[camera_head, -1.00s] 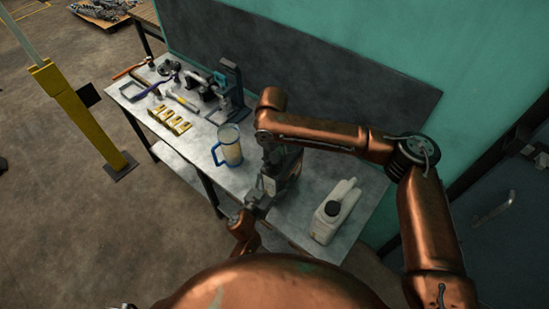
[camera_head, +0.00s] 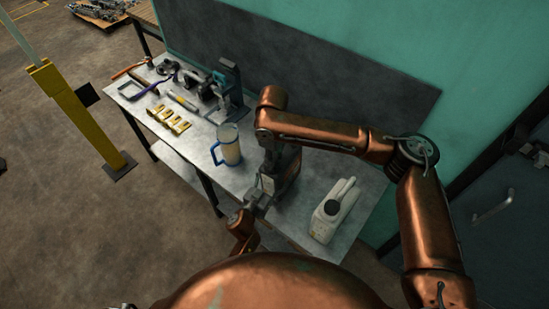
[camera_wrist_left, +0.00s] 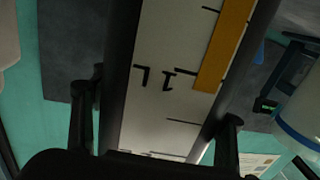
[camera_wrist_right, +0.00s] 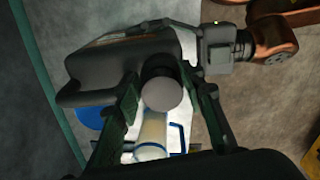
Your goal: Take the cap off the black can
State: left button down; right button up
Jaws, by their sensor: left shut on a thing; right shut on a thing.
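My left gripper (camera_head: 260,196) is shut on the can's body, one finger on each side in the left wrist view. The right wrist view shows the can from above, its black body (camera_wrist_right: 105,72) and round grey cap (camera_wrist_right: 165,90). My right gripper (camera_head: 272,163) points down and is shut on the cap. The cap's lower edge is hidden.
A clear jug with a blue handle (camera_head: 229,146) stands just left of the can.

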jog(key=shift+a+r, duration=0.2)
jog(key=shift+a, duration=0.2)
jog(key=o, duration=1.3)
jog(key=shift+w, duration=0.1)
